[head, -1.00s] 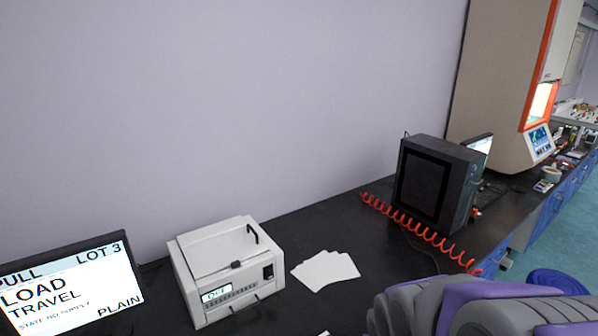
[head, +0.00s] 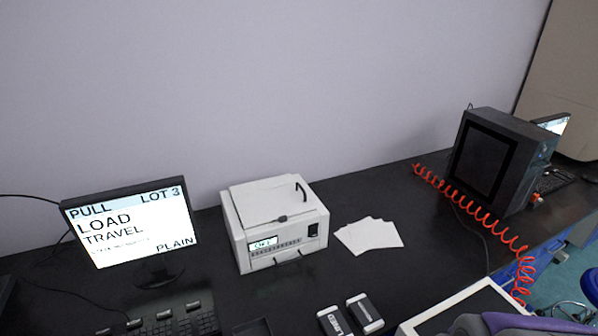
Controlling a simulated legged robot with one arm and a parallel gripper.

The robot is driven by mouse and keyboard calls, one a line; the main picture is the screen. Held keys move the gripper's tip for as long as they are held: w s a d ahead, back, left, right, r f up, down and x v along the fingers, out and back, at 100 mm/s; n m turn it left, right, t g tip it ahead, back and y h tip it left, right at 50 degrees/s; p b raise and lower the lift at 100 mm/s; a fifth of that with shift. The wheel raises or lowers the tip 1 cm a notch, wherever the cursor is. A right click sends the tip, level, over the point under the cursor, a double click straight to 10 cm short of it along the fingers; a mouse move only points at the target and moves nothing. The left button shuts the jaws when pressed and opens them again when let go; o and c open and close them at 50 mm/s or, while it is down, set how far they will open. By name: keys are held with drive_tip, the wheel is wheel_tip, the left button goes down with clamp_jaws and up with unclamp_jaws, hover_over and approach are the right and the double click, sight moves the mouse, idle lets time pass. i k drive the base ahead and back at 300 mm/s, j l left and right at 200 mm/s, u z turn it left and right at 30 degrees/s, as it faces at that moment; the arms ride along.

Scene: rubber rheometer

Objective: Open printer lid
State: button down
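The white printer (head: 275,224) stands on the black bench in the middle of the head view. Its lid (head: 270,200) is down on top, with a dark curved handle (head: 301,190) at the lid's right side and a small dark latch at the front edge. A small display on its front is lit, with a dark switch to its right. My gripper is not in view. A grey and purple part, likely of my arm, shows at the lower right corner, well away from the printer.
A monitor (head: 133,229) reading "LOAD TRAVEL" stands left of the printer, with a keyboard (head: 172,320) before it. White sheets (head: 369,235) lie to the right. A black computer case (head: 490,165) and a red coiled cable (head: 472,208) are farther right. Two small grey-black items (head: 350,317) lie in front.

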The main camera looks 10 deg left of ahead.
sight(260, 208)
drive_tip(key=i+j, duration=0.1)
drive_tip(key=j, duration=0.4)
drive_tip(key=i+j, duration=0.1)
drive_tip(key=j, duration=0.95)
drive_tip(key=i, duration=0.05)
